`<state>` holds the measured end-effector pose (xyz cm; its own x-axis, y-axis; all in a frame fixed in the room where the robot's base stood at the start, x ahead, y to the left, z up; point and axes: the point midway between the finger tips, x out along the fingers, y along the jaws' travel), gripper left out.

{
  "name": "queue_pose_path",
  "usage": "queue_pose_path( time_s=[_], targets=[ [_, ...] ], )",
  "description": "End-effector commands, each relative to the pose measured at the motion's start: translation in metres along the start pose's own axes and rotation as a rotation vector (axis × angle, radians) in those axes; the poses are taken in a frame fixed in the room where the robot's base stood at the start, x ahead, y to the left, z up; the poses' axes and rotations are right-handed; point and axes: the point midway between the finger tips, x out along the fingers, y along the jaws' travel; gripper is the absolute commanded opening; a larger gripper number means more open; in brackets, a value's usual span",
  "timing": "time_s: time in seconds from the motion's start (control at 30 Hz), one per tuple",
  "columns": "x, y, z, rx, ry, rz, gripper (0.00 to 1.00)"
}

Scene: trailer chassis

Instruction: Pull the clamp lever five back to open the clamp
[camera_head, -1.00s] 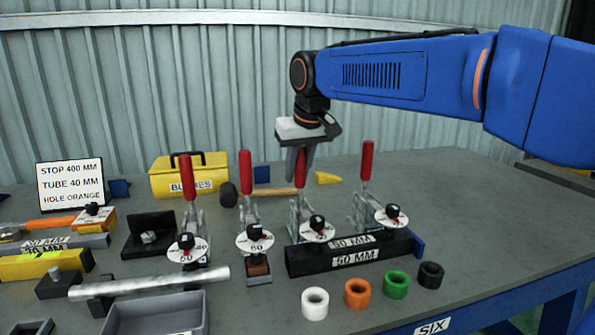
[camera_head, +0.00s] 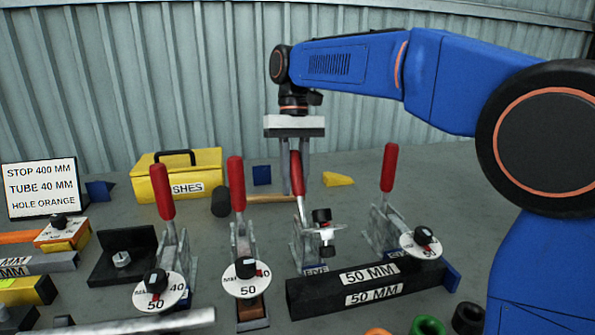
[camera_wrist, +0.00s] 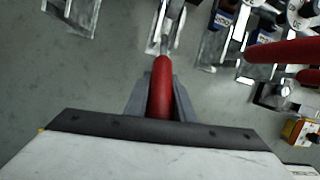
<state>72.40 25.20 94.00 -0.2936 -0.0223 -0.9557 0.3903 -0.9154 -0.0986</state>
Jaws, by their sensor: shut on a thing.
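Clamp lever five (camera_head: 297,173) has a red handle and stands nearly upright, leaning slightly. Its metal clamp body (camera_head: 304,243), with a label reading FIVE at its foot, stands behind the black 50 MM bar. Its black-knobbed spindle and white disc (camera_head: 323,230) are lifted above the bar. My gripper (camera_head: 297,188) points down with a finger on either side of the red handle. It is shut on that handle. In the wrist view the red handle (camera_wrist: 161,90) runs between the two grey fingers, and its lower metal part shows beyond them.
Three similar red-handled clamps stand nearby: two to the left (camera_head: 163,192) (camera_head: 236,185) and one close on the right (camera_head: 389,168). The black bar (camera_head: 330,292) lies in front. A yellow box (camera_head: 178,172) and a hammer (camera_head: 222,201) lie behind. The back right table is clear.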

Motion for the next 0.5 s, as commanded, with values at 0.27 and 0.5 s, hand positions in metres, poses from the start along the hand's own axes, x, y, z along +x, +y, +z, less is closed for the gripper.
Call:
queue_pose_path(
  time_s=[0.27,0.5],
  targets=[
    [0.008,0.0013,-0.01,0.008,-0.116,-0.018,0.0],
    [0.0099,0.002,-0.0125,0.01,-0.149,-0.023,0.0]
  ],
)
